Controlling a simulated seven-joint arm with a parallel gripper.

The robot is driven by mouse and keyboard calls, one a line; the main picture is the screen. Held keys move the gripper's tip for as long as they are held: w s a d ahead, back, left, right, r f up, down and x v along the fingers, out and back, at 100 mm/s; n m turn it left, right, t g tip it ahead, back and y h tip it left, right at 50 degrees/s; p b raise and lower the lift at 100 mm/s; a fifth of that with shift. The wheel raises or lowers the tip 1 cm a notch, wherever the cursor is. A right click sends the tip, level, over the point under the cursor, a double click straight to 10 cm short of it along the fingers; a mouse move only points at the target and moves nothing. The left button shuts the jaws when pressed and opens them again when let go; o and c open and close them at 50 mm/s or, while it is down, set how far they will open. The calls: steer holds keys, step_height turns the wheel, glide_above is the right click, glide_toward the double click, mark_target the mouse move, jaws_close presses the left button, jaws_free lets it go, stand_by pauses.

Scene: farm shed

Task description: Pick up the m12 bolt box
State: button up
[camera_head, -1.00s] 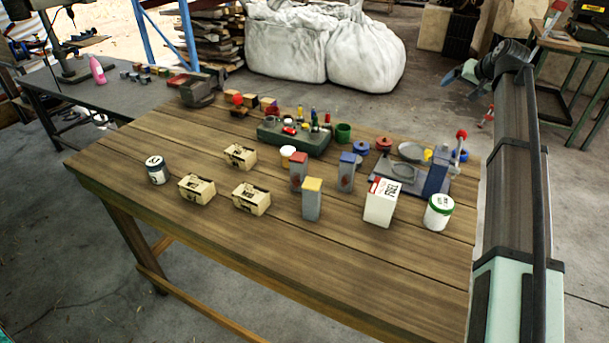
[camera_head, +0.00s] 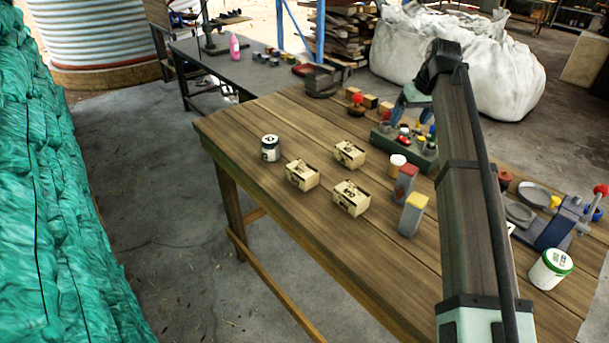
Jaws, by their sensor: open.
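Three small tan cardboard boxes with dark print stand on the wooden table: a left box (camera_head: 302,174), a back box (camera_head: 349,154) and a front box (camera_head: 351,197). The print is too small to tell which one is the m12 bolt box. My gripper (camera_head: 400,110) is beyond and to the right of the boxes, above the back part of the table near the green tray. It is open, small in view and partly behind my arm. It touches none of the boxes.
The green tray (camera_head: 428,158) is behind. The table's front left (camera_head: 262,190) is bare.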

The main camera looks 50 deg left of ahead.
steer(key=s+a+f+n+g+h, duration=0.15)
steer(key=s+a+n, duration=0.25)
steer(key=s+a, duration=0.8)
steer(key=n+h, duration=0.2)
glide_above(302, 168)
steer(key=f, duration=0.8)
steer(key=shift+w+a+f, duration=0.3)
steer(key=shift+w+f, duration=0.05)
steer(key=shift+f, duration=0.05)
steer(key=f, duration=0.4)
steer(key=shift+s+d+f, duration=0.1)
steer(key=shift+s+d, duration=0.25)
steer(key=shift+f, duration=0.5)
steer(key=c, duration=1.5)
